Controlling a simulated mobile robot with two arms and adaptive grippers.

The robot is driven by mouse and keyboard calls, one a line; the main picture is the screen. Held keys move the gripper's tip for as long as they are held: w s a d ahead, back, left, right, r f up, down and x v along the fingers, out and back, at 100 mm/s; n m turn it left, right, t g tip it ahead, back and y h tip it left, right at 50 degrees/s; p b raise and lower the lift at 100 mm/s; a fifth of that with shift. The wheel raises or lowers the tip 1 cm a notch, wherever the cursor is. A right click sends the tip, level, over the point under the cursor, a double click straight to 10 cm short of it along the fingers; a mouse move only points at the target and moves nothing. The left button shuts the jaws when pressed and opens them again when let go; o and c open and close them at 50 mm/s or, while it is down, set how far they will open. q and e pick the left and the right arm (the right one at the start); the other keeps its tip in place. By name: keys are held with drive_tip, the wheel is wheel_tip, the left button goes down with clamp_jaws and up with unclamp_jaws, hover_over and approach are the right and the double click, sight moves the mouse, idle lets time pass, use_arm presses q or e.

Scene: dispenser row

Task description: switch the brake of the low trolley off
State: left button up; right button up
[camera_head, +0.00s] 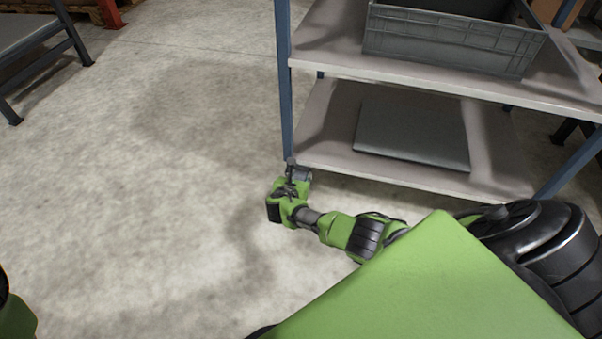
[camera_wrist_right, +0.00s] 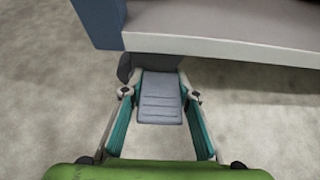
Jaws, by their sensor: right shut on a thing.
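The low trolley (camera_head: 318,152) has blue posts and pale shelves and stands at the right in the head view. Its shelf edge and a blue post (camera_wrist_right: 96,24) cross the top of the wrist view. Below that corner is a dark caster (camera_wrist_right: 126,68) with a grey ribbed brake pedal (camera_wrist_right: 160,98). My right gripper (camera_wrist_right: 158,92) is at the pedal, one teal-padded finger on each side, shut on it. In the head view my right gripper (camera_head: 294,172) is low at the trolley's near left corner and hides most of the caster. My left gripper is out of view.
A grey crate (camera_head: 450,45) stands on the upper shelf and a flat grey panel (camera_head: 412,133) lies on the lower one. A dark-legged table (camera_head: 40,40) is at the far left. The concrete floor (camera_head: 150,170) between is clear.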

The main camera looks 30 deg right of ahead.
idle(0.3)
drive_tip(key=o, duration=1.1)
drive_tip(key=shift+a, duration=0.1)
drive_tip(key=v, duration=1.2)
